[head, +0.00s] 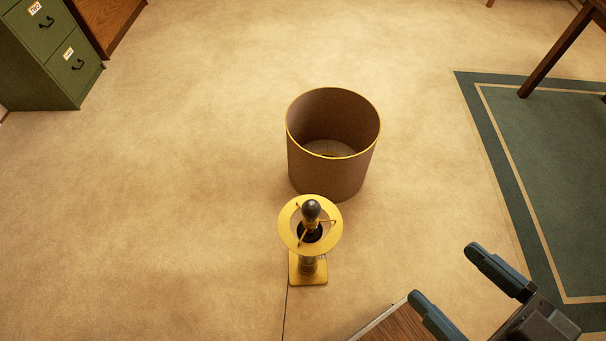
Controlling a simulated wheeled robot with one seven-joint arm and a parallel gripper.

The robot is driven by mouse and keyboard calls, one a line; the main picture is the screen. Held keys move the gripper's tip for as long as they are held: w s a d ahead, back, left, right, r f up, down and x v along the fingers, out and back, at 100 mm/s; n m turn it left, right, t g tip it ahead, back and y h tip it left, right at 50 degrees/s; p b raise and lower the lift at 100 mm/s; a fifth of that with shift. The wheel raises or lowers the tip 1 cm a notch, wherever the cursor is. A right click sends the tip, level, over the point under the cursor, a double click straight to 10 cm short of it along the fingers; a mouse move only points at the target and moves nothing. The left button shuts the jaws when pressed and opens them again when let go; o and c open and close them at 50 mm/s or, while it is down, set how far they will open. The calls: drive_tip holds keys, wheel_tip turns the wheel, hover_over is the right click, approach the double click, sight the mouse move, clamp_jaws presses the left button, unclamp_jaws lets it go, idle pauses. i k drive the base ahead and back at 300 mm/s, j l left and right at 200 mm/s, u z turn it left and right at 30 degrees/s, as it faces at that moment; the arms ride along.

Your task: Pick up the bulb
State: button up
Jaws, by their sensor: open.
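A dark, rounded bulb (311,209) sits at the top of a brass lamp (308,268), inside the lamp's gold ring (288,226). The lamp stands upright on a square gold base on the carpet. My gripper (447,275) is at the lower right, open, with its two dark fingers apart and nothing seen between them. It is to the right of the lamp and bulb, apart from both. The bulb's lower part is partly hidden by the lamp's fittings.
A brown open cylinder (330,178), like a lampshade, stands just behind the lamp. A wooden surface (400,325) lies below my gripper. A green cabinet (50,55) is at the far left, and a green rug (560,180) at right. A thin cord (285,305) runs from the lamp. The left carpet is clear.

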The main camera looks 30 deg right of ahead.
sight(311, 210)
drive_tip(key=k+j+z, duration=0.15)
drive_tip(key=i+l+u, duration=0.1)
drive_tip(key=u, duration=0.35)
drive_tip(key=i+l+u, duration=0.15)
drive_tip(key=u, duration=0.25)
drive_tip(key=i+l+u, duration=0.2)
drive_tip(key=u, duration=0.25)
